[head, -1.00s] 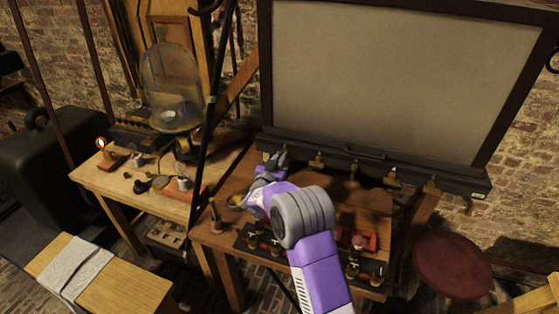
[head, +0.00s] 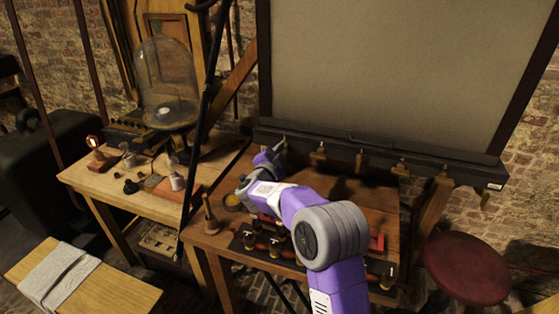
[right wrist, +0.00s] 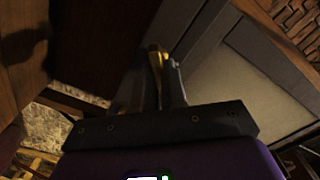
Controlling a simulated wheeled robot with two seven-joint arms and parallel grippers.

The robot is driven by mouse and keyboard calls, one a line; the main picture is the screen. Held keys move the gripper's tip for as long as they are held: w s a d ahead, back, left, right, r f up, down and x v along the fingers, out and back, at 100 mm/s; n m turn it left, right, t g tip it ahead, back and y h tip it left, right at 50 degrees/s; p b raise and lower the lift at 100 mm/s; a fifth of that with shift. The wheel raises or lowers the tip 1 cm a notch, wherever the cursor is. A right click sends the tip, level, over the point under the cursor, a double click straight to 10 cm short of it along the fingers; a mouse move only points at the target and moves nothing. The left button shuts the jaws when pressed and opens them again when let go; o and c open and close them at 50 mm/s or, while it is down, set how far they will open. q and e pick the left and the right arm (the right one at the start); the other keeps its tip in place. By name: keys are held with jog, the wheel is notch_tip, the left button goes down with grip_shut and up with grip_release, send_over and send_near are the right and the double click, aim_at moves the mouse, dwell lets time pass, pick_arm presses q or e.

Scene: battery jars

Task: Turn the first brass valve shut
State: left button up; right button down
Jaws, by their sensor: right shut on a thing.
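A row of brass valves hangs along the front of the black trough under the big pale screen. My right gripper (head: 277,152) is at the left end of this row, at the first brass valve. In the right wrist view its fingers (right wrist: 160,82) are closed around the yellow brass valve (right wrist: 154,52). The fingers hide most of this valve in the head view, so its handle angle is hard to tell. The second valve (head: 318,154), third valve (head: 359,161) and fourth valve (head: 399,168) stand free to the right. My left gripper is out of view.
The wooden table (head: 345,195) below carries a dark rack with several brass-topped jars (head: 274,246) and a small wooden-handled tool (head: 209,212). A black pole (head: 203,140) stands left of my arm. A glass dome (head: 166,80) is on the left table. A red stool (head: 468,265) is at right.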

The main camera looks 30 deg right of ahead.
jog(key=shift+f+m+b, duration=0.2)
jog(key=shift+m+b, duration=3.5)
jog(key=shift+m, duration=0.3)
jog(key=c, duration=1.2)
grip_release()
jog(key=shift+p+v, duration=0.3)
jog(key=shift+v, duration=3.5)
